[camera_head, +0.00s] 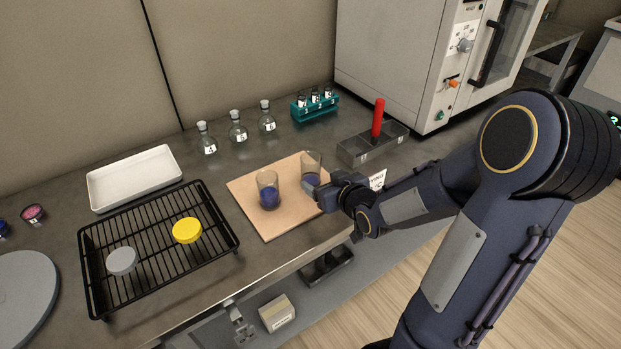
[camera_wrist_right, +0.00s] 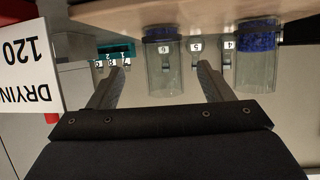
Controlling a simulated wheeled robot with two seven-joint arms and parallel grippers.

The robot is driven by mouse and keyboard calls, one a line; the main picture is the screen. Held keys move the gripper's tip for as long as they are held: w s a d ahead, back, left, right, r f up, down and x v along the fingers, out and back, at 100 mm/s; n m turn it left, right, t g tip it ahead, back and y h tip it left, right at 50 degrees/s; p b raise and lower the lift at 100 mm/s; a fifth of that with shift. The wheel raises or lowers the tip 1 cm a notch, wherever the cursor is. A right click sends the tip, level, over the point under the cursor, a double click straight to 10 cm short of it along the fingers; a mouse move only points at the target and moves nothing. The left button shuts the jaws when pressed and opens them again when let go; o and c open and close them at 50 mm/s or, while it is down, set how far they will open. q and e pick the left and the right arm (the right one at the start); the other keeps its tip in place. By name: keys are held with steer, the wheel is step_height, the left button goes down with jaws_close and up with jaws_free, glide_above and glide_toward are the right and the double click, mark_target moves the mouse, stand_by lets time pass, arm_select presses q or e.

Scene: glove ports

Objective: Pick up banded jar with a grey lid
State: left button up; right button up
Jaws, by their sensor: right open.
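Two clear open glass jars with blue contents stand upright on a wooden board. The right jar (camera_head: 311,160) is partly hidden by my right gripper (camera_head: 318,190); the other jar (camera_head: 268,190) stands to its left. My right gripper is open, beside the right jar. In the right wrist view, which is upside down, one jar (camera_wrist_right: 163,65) shows between the two fingers (camera_wrist_right: 157,80), and the other jar (camera_wrist_right: 257,60) is outside them to the right. I cannot tell whether the fingers surround the jar. A grey lid (camera_head: 122,261) lies on a black rack.
A yellow lid (camera_head: 187,230) lies on the black rack (camera_head: 210,258). The wooden board (camera_head: 270,229) is at the bench's middle. Behind are a white tray (camera_head: 134,192), several numbered flasks (camera_head: 237,130), a teal tube rack (camera_head: 316,110) and a metal bin with a red handle (camera_head: 365,151).

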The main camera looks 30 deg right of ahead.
mark_target(316, 177)
steer(key=x, duration=0.7)
steer(key=shift+a+p, duration=0.15)
steer(key=shift+p, duration=0.15)
steer(key=shift+r, duration=0.1)
steer(key=c, duration=1.1)
